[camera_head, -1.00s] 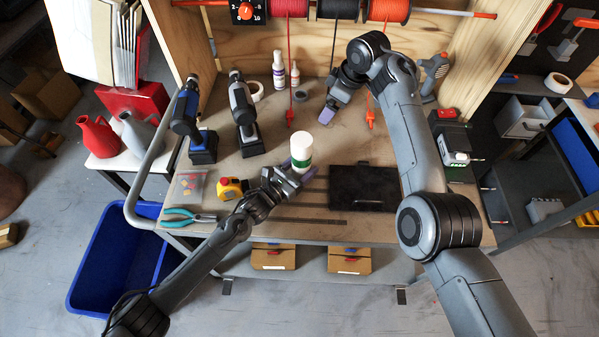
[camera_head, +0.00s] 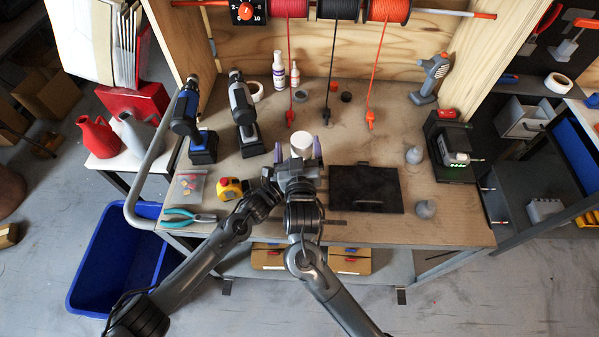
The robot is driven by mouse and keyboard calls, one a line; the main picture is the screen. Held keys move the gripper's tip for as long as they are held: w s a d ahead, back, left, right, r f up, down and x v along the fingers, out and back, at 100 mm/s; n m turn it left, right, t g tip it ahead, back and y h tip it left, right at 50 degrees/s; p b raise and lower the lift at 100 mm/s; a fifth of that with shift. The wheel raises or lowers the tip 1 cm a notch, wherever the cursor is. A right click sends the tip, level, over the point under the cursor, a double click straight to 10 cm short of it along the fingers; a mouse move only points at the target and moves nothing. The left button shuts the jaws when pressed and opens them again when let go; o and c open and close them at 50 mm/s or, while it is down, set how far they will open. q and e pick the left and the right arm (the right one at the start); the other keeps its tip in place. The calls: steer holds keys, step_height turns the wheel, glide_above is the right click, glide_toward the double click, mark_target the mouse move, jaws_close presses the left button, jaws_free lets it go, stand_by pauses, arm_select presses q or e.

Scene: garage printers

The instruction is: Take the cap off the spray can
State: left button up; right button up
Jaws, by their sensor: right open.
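The white spray can (camera_head: 302,146) shows its rounded white top above the workbench in the head view. Its lower part is hidden behind my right gripper. My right gripper (camera_head: 298,147) is open, with one purple finger on each side of the can's top. I cannot tell whether the fingers touch it. My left gripper (camera_head: 268,187) reaches in from the left toward the can's lower part. Its fingers are mostly hidden behind the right gripper, so its grip does not show. The line between cap and can body cannot be made out.
A yellow tape measure (camera_head: 230,188), teal pliers (camera_head: 188,216) and two drills (camera_head: 243,112) are to the left. A black flat plate (camera_head: 366,189) lies right of the grippers. Filament strands hang behind.

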mark_target(302, 135)
arm_select(q)
steer(key=shift+s, duration=0.15)
arm_select(e)
steer(key=s+m+h, duration=0.2)
steer(key=s+m, duration=0.1)
steer(key=s, duration=0.4)
steer(key=shift+t, duration=0.3)
steer(key=w, duration=0.8)
steer(key=w+d, duration=0.1)
steer(key=w, duration=0.3)
steer(key=shift+f, duration=0.35)
steer(key=c, duration=1.2)
steer(key=shift+r, duration=0.35)
steer(key=shift+r, duration=0.75)
steer(key=shift+r, duration=0.1)
